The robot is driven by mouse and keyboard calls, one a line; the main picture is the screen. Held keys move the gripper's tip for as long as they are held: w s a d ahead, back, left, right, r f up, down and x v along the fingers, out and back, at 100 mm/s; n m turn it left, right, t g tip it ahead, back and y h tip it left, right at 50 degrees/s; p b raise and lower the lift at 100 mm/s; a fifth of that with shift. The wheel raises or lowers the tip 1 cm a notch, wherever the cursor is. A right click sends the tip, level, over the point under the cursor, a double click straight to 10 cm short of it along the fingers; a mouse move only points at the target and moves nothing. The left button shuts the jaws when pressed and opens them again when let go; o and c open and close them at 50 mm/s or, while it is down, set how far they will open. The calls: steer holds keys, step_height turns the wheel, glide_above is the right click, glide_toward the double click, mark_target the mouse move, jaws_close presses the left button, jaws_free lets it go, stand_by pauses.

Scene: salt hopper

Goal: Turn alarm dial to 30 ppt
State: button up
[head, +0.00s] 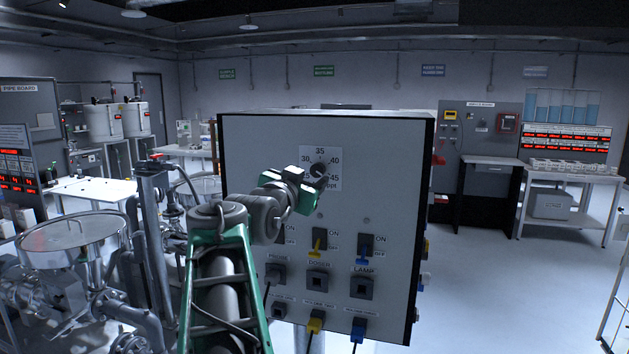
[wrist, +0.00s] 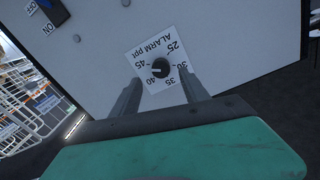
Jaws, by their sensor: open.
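The alarm dial (head: 320,169) is a dark round knob on a white scale plate (head: 336,152) high on the grey control box. In the wrist view the dial (wrist: 160,68) shows whole, with the scale upside down and marked 25 to 45. Its pale pointer mark seems to face the 40 to 45 side; the exact reading is too small to tell. My gripper (head: 313,184) is in front of the plate's lower part and covers some of it. In the wrist view my gripper (wrist: 160,76) is open, one finger either side of the dial, with nothing between them clearly touched.
Below the dial, the box face (head: 258,150) carries a yellow switch (head: 317,245), a blue switch (head: 365,248) and several sockets with plugs and cables. Steel tanks and pipes (head: 75,240) stand at the left. The floor right of the box (head: 480,275) is clear.

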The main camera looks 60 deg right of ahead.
mark_target(316, 172)
steer(key=d, duration=0.2)
steer(key=d+p, duration=0.1)
steer(key=d, duration=0.1)
steer(key=w+d, duration=0.1)
steer(key=shift+d, duration=0.4)
jaws_close()
